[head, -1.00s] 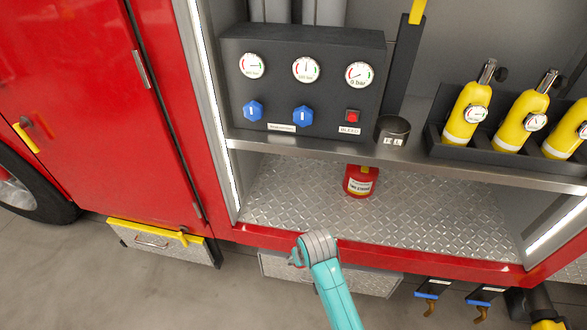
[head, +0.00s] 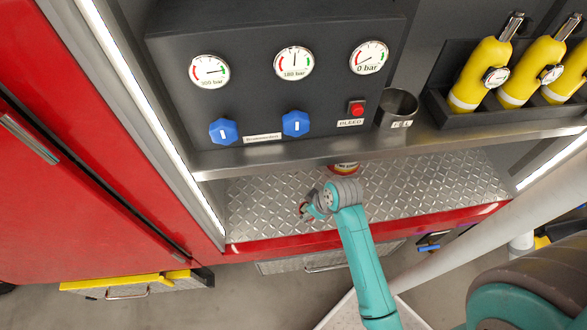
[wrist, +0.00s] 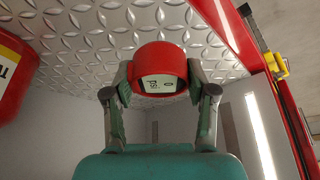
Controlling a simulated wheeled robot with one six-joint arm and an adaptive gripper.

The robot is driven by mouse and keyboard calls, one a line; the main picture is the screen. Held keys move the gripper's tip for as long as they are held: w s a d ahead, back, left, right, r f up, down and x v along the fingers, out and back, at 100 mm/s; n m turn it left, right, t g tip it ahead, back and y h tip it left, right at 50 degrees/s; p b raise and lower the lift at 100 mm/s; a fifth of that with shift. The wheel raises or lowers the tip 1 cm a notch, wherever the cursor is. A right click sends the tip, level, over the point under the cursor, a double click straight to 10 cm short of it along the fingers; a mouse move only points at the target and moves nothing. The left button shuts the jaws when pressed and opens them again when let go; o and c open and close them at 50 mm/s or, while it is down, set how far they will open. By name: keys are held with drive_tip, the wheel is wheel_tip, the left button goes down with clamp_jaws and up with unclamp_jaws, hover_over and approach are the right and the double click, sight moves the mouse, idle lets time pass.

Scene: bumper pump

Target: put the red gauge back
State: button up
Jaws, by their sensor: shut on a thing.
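The red gauge (wrist: 160,68) is round, with a pale face that reads 0 psi, upside down in the wrist view. My gripper (wrist: 160,80) is shut on it, one finger on each side. In the head view my gripper (head: 314,205) is small, over the front left part of the diamond-plate shelf (head: 420,190), and only a bit of red shows at its tip. I cannot tell whether the gauge touches the plate. A red labelled canister (head: 343,167) stands on that shelf behind my wrist, its upper part hidden by the shelf above; it also shows at the left in the wrist view (wrist: 12,75).
Above is a dark panel (head: 270,95) with three white gauges, two blue knobs and a red BLEED button (head: 357,109). Yellow cylinders (head: 480,75) stand in a rack at right. The upper shelf edge (head: 290,157) overhangs the plate.

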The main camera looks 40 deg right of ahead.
hover_over(295, 173)
drive_tip(key=s, duration=0.2)
drive_tip(key=shift+f, duration=0.75)
drive_tip(key=shift+w+d+f, duration=0.1)
drive_tip(key=shift+f, duration=1.25)
drive_tip(key=shift+w+d+f, duration=0.1)
drive_tip(key=shift+f, duration=1.25)
drive_tip(key=shift+f, duration=0.1)
drive_tip(key=o, duration=1.3)
drive_tip(key=shift+c, duration=0.2)
